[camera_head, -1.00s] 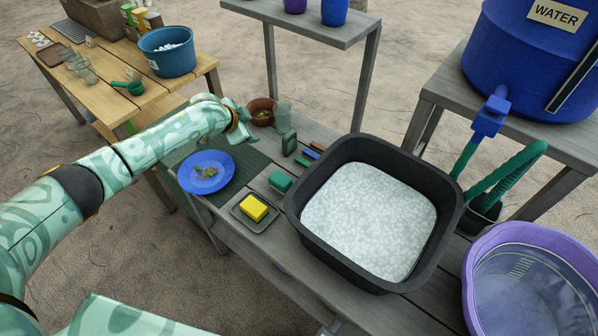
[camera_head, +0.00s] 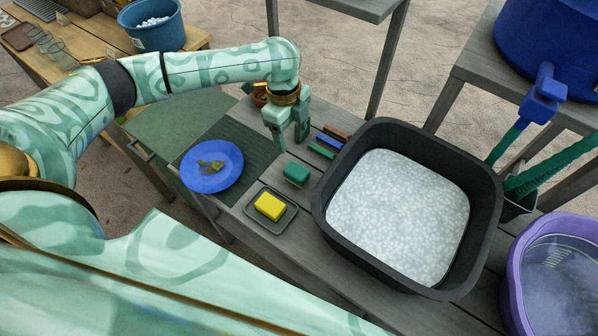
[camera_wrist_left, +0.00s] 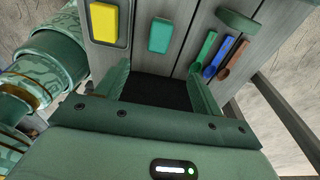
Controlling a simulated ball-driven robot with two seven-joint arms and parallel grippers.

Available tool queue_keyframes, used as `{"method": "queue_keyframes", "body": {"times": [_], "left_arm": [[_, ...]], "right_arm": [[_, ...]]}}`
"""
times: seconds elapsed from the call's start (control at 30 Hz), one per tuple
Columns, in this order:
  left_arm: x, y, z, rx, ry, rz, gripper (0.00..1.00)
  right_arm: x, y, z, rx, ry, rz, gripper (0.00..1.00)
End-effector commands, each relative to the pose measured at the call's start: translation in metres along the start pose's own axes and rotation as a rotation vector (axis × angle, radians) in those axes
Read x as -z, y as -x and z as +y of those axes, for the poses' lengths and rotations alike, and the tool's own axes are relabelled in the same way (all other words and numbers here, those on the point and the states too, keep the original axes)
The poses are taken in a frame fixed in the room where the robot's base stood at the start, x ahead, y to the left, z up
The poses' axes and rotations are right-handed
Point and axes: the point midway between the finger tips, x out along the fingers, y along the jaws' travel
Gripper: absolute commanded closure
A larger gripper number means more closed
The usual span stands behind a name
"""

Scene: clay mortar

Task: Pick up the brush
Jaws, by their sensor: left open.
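My left gripper (camera_head: 289,146) is open and points down above the grey bench, behind the green block (camera_head: 297,174). Nothing is between its fingers, which also show in the left wrist view (camera_wrist_left: 160,78). The green block (camera_wrist_left: 161,36) lies ahead of the fingers there, next to the yellow sponge. A darker green oval piece (camera_wrist_left: 238,22) lies beyond several slim handled tools; in the head view the gripper largely hides its place. I cannot tell for certain which piece is the brush. My right gripper is not in view.
A yellow sponge (camera_head: 270,206) sits in a small grey dish (camera_head: 271,223). A blue plate (camera_head: 212,184) lies left of it on a dark mat. Green, blue (camera_head: 330,141) and brown tools lie beside a large black basin (camera_head: 335,224) of foamy water. A purple tub (camera_head: 515,285) stands right.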

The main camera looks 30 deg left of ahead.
Motion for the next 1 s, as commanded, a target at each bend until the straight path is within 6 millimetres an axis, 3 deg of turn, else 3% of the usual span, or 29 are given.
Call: {"method": "queue_keyframes", "body": {"times": [0.4,0.67,1.0], "left_arm": [[-0.001,-0.096,0.0,-0.004,-0.004,0.0,0.33],[-0.001,-0.114,0.0,0.0,-0.003,-0.001,0.33],[-0.003,-0.163,0.002,-0.001,-0.004,0.0,0.33]], "right_arm": [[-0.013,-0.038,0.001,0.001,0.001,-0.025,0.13],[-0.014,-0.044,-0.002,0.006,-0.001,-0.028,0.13],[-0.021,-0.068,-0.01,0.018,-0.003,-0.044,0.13]]}}
